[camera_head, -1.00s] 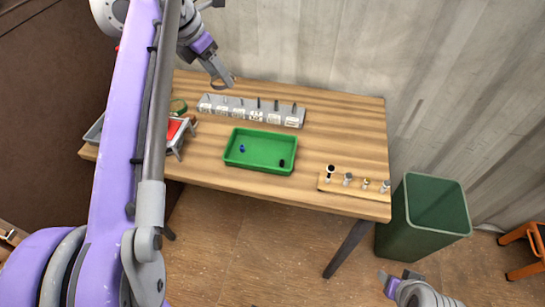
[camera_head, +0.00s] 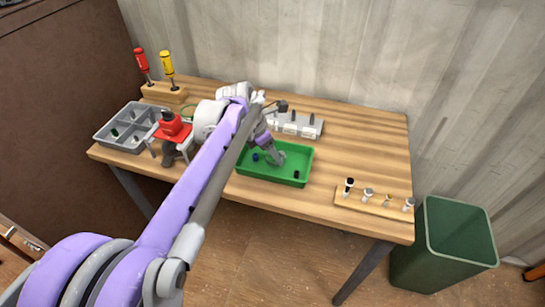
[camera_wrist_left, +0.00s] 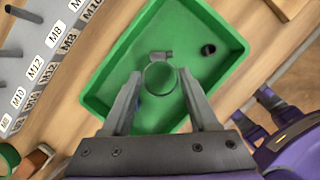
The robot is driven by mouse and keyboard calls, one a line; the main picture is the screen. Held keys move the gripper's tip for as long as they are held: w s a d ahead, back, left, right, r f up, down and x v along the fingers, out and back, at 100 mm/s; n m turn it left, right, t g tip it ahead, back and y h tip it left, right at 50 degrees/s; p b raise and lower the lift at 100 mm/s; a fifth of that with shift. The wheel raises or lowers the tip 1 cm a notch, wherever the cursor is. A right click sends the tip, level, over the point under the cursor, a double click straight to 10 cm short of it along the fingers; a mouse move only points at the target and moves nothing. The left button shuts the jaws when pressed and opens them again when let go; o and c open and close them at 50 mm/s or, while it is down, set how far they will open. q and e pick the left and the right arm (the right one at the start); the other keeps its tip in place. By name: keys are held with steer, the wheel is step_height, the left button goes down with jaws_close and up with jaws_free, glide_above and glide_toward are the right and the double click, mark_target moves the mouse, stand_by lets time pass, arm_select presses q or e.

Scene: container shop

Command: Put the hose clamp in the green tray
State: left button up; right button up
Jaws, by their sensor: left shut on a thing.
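The hose clamp (camera_wrist_left: 162,55) is a thin ring with a small screw housing. My left gripper (camera_head: 277,160) is shut on it. In the left wrist view the ring sits between the two fingertips (camera_wrist_left: 160,85), with the green tray below. The green tray (camera_head: 265,177) stands near the middle of the table. It also shows in the left wrist view (camera_wrist_left: 108,82). It holds a small blue item (camera_head: 255,157) and a black item (camera_head: 296,174). I cannot tell how high the clamp is above the tray floor.
A grey labelled rack (camera_head: 300,128) stands behind the tray. A wooden strip (camera_head: 372,204) with several small parts is at right. A grey compartment bin (camera_head: 122,137), a red item (camera_head: 172,125) on a stand and screwdrivers (camera_head: 142,62) are at left. A green bin (camera_head: 450,240) stands beside the table.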

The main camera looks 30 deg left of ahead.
arm_select(q)
steer(key=shift+f, duration=0.9)
steer(key=shift+f, duration=0.2)
steer(key=o, duration=1.3)
steer(key=shift+r, duration=0.1)
